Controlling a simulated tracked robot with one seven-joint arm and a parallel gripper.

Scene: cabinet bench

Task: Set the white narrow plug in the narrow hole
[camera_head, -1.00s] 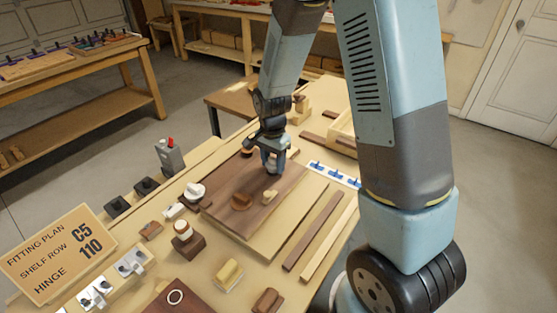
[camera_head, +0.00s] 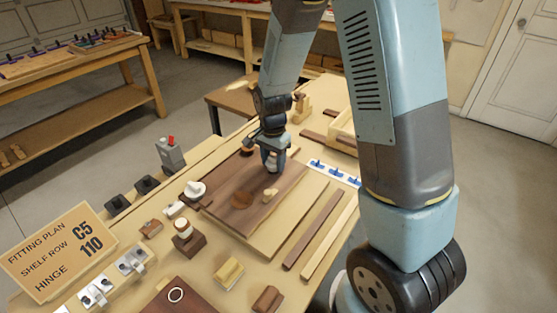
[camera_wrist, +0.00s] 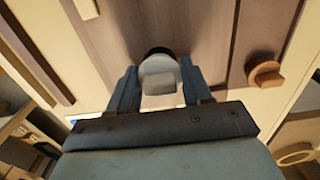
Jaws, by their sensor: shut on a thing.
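My gripper (camera_head: 272,161) is over the far part of the dark brown board (camera_head: 225,205). In the wrist view its two fingers (camera_wrist: 158,88) are closed on the sides of a white plug (camera_wrist: 158,72) with a rounded top and a raised block grip. A black crescent (camera_wrist: 157,50) shows at the plug's far edge. I cannot tell whether it is the narrow hole or a shadow. The plug's underside is hidden, so I cannot tell whether it sits in a hole or above one.
A brown knobbed plug (camera_wrist: 265,73) and a cream one (camera_wrist: 87,8) flank my gripper on the board. A white round piece (camera_head: 195,190) lies left of the board. Blue-marked white strip (camera_head: 333,173) and loose wooden strips (camera_head: 313,230) lie to the right.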

